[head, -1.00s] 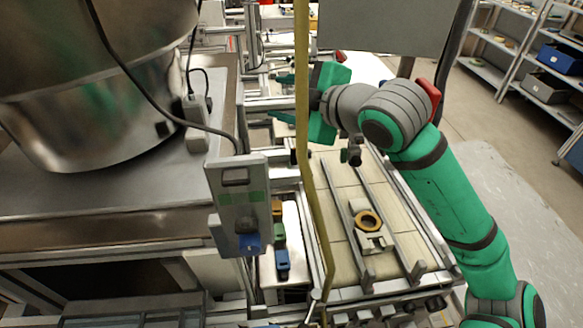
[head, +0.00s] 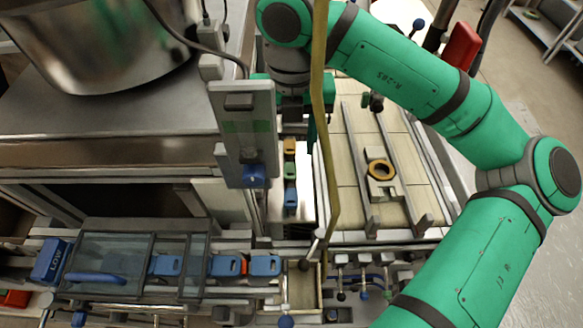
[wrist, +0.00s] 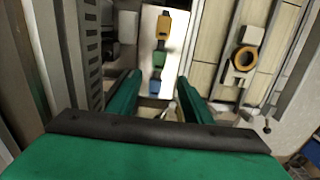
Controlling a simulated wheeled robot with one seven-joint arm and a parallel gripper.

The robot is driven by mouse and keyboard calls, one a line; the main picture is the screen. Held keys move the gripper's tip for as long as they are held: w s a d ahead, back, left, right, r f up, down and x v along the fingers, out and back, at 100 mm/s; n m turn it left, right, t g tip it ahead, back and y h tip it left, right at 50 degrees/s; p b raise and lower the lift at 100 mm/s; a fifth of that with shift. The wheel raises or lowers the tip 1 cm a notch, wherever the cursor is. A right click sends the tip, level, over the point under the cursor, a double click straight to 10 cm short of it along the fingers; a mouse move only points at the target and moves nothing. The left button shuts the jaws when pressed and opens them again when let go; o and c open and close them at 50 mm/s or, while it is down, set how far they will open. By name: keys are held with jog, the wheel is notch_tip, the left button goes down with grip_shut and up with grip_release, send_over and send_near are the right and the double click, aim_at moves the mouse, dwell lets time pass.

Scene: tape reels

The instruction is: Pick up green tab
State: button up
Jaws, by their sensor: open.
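The green tab (head: 290,171) lies on a narrow white surface (head: 275,206), in a line between a yellow-orange tab (head: 290,146) and a blue tab (head: 291,197). In the wrist view the green tab (wrist: 160,57) shows just beyond the fingertips, with the yellow tab (wrist: 163,24) above it and the blue tab (wrist: 155,86) below. My gripper (wrist: 158,80) is open and empty, its two green fingers spread on either side of this line. In the head view my gripper (head: 289,118) hangs behind the tabs, partly hidden by the grey post and yellow bar.
A grey upright post (head: 243,130) stands close left of the tabs. A yellow vertical bar (head: 326,150) stands close right. Further right, a yellow ring (head: 380,170) sits on a railed conveyor. Blue tabs (head: 228,266) lie on the front rail.

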aim_at(290, 171)
notch_tip(290, 171, down, 4)
jog(key=shift+r, duration=0.1)
jog(key=shift+s+a+f, duration=0.1)
jog(key=shift+f, duration=2.5)
jog(key=c, duration=1)
jog(key=shift+w, duration=0.3)
jog(key=shift+c, duration=0.5)
